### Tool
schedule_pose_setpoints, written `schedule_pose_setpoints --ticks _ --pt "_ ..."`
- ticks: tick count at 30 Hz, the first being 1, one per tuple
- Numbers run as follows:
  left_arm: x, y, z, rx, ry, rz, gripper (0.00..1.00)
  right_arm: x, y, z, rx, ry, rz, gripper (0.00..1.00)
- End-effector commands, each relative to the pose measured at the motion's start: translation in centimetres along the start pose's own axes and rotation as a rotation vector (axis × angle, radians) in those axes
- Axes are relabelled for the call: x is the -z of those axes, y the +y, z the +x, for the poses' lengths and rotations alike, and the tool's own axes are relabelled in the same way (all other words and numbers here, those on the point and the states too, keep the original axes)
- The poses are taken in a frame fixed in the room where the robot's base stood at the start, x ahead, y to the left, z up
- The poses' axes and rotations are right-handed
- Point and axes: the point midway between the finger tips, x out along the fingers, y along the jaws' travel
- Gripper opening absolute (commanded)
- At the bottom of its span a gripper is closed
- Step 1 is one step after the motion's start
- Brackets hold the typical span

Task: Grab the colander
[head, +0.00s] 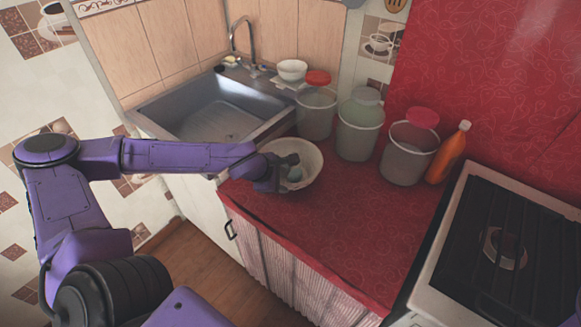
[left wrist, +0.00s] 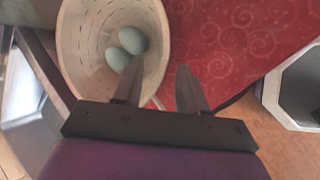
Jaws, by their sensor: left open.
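The colander (head: 312,162) is a cream bowl with small slots, standing upright on the red counter beside the sink. In the left wrist view it fills the upper left (left wrist: 85,70), and two pale blue-green eggs (left wrist: 124,49) lie in it. My left gripper (head: 290,172) is at the colander's near side and partly hides it. In the left wrist view the gripper (left wrist: 158,80) is open. One finger overlaps the bowl's inside, the other is over the red cloth, with the rim showing between them. I cannot tell whether either finger touches it. My right gripper is out of view.
Behind the colander are the steel sink (head: 215,112) and a lidded container (head: 316,115). More containers (head: 358,128) (head: 406,152) and an orange bottle (head: 447,153) stand to the right, before the stove (head: 495,240). The red counter's front (head: 330,235) is clear.

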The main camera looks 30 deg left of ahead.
Motion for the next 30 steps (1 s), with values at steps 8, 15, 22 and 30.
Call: schedule_pose_setpoints --ticks 8,15,22,30 --pt "-0.3 -0.6 4.4 0.006 0.003 0.006 0.41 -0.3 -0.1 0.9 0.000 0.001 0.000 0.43" --pt "-0.3 -0.4 6.3 0.001 -0.001 0.000 0.41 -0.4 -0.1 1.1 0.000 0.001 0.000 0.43" --pt "-0.3 -0.4 6.2 0.001 0.000 0.000 0.12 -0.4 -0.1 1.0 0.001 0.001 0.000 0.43" --pt "-0.4 -0.3 6.2 0.000 -0.001 0.001 0.00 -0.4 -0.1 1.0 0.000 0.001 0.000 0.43"
